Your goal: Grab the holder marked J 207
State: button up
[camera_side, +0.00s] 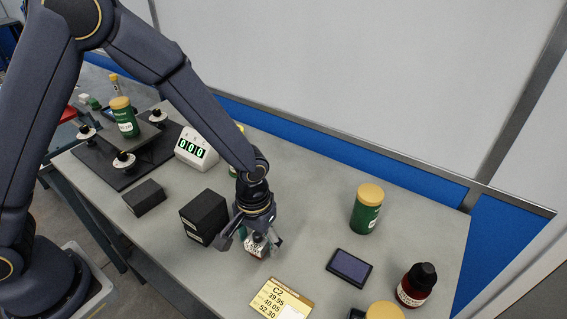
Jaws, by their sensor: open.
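My gripper (252,241) is open and points down near the middle of the bench, just right of the large black block. A small holder with a white label and dark reddish marks (256,246) is between its fingers, partly hidden by them. The label is too small to read, so I cannot tell whether it says J 207. I cannot tell whether the fingers touch the holder.
A large black block (204,214) and a smaller one (145,198) stand left. In front lies a card marked C2 (279,299). To the right are a dark pad (349,267), green jar (366,212) and brown bottle (416,286).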

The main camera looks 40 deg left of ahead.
jog(key=shift+f, duration=0.2)
grip_shut()
dwell(0.6)
